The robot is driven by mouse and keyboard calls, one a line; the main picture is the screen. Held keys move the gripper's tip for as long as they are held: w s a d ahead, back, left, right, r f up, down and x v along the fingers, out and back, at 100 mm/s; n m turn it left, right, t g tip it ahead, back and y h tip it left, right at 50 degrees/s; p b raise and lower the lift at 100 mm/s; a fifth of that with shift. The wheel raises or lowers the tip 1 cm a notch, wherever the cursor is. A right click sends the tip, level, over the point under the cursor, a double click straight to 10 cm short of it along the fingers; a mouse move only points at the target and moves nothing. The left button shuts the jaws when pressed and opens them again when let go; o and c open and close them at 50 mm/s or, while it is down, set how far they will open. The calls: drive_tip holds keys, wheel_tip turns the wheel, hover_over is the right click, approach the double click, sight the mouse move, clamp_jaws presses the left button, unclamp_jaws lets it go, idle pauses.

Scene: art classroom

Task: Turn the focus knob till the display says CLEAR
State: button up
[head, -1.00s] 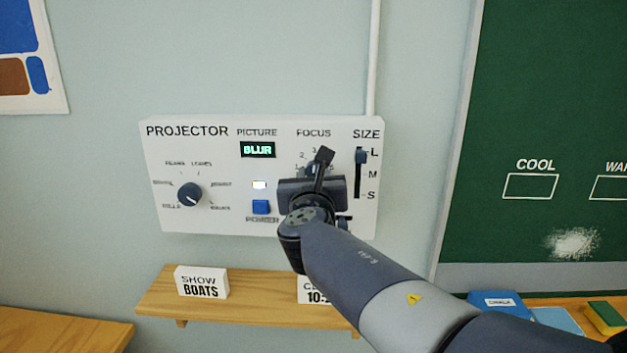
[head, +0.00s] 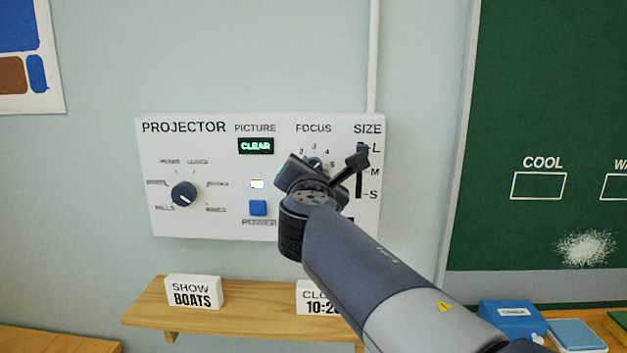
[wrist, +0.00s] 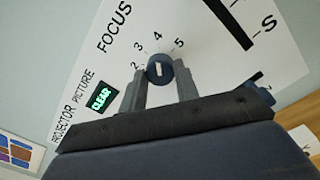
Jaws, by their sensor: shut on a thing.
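The white projector panel (head: 215,225) hangs on the wall. Its picture display (head: 255,146) reads CLEAR in green; the display also shows in the wrist view (wrist: 101,97). The round dark focus knob (wrist: 160,68) sits between my two gripper fingers in the wrist view, its white mark near the scale between 3 and 5. My gripper (wrist: 160,82) is shut on the knob. In the head view my gripper (head: 312,172) covers most of the knob, and the scale numbers show above it.
On the panel are a picture selector dial (head: 184,194), a blue power button (head: 258,208) and a size slider (head: 362,148) close to the right of my gripper. A wooden shelf (head: 240,318) below holds SHOW BOATS (head: 194,292) and clock (head: 316,299) signs.

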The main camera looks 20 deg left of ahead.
idle(0.3)
drive_tip(key=o, duration=1)
drive_tip(key=b+v, duration=0.2)
drive_tip(key=v, duration=0.9)
drive_tip(key=shift+w, duration=0.1)
drive_tip(key=p+x, duration=0.2)
drive_tip(key=x, duration=0.8)
drive_tip(key=shift+w+a, duration=0.15)
drive_tip(key=shift+w, duration=0.25)
